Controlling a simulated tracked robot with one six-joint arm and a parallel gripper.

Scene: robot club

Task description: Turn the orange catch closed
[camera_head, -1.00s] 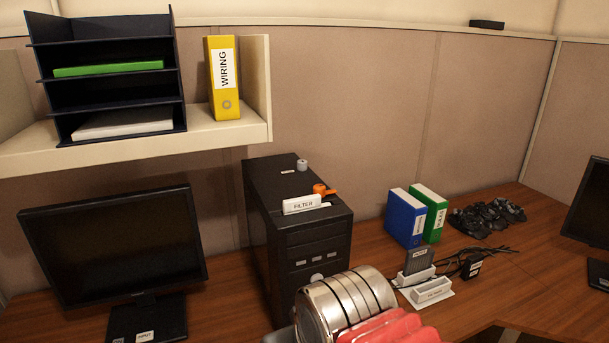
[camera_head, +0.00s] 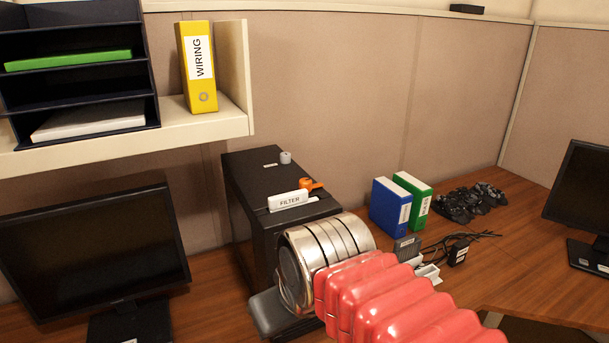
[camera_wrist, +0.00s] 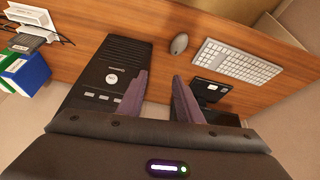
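The orange catch (camera_head: 311,185) sits on top of the black computer tower (camera_head: 246,222), behind a white part labelled FILTER (camera_head: 288,200). It is small in the head view, and I cannot tell its exact turn position. The catch does not show in the wrist view. My gripper (camera_wrist: 160,88) is in the wrist view with its two fingers apart and nothing between them. The tower's front (camera_wrist: 113,75) lies beyond the left finger. In the head view my arm rises in front of the tower and hides its lower front; the fingertips do not show there.
A grey knob (camera_head: 285,157) stands on the tower's back. A monitor (camera_head: 95,250) is left of the tower, below a shelf with a yellow binder (camera_head: 197,75). Blue (camera_head: 390,205) and green (camera_head: 416,200) binders stand right. A keyboard (camera_wrist: 237,62) and mouse (camera_wrist: 179,44) lie on the desk.

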